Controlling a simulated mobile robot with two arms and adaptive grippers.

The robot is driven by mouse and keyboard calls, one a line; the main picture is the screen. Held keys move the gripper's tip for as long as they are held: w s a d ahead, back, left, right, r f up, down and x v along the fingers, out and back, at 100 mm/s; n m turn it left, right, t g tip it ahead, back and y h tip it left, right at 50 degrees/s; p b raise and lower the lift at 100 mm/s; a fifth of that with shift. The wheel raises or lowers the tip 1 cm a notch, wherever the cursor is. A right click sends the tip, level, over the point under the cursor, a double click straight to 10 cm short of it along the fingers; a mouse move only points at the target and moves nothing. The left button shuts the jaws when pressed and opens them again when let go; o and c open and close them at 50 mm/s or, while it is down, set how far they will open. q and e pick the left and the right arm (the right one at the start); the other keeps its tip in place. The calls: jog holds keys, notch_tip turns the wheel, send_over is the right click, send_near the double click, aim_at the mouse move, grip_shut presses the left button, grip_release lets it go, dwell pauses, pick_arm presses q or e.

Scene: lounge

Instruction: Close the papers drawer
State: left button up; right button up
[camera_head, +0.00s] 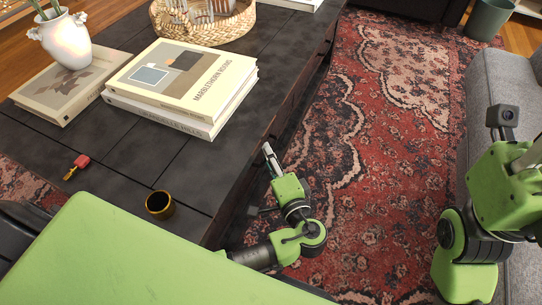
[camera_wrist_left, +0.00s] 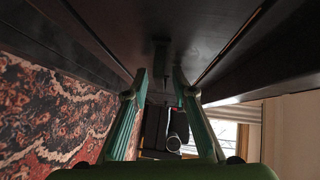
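The dark wooden coffee table (camera_head: 145,170) fills the left of the head view, and its drawer side faces the rug. In the left wrist view a dark drawer front (camera_wrist_left: 205,35) carries a small dark handle (camera_wrist_left: 162,62). My left gripper (camera_wrist_left: 159,75) has its two green fingers apart, one on each side of the handle; I cannot tell whether they touch it. In the head view my left gripper (camera_head: 271,160) is low beside the table's right side. How far the drawer stands out is hard to tell. My right gripper (camera_head: 528,155) is at the right edge, its fingertips unclear.
On the table are stacked books (camera_head: 185,85), another book (camera_head: 70,85) under a white vase (camera_head: 65,40), a woven tray (camera_head: 205,30), a gold cup (camera_head: 159,204) and a small red object (camera_head: 80,162). A patterned rug (camera_head: 380,130) lies clear before a grey sofa (camera_head: 495,80).

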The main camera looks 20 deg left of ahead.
pick_arm(q)
jog(key=shift+d, duration=0.1)
jog(key=v, duration=1.2)
dwell(0.4)
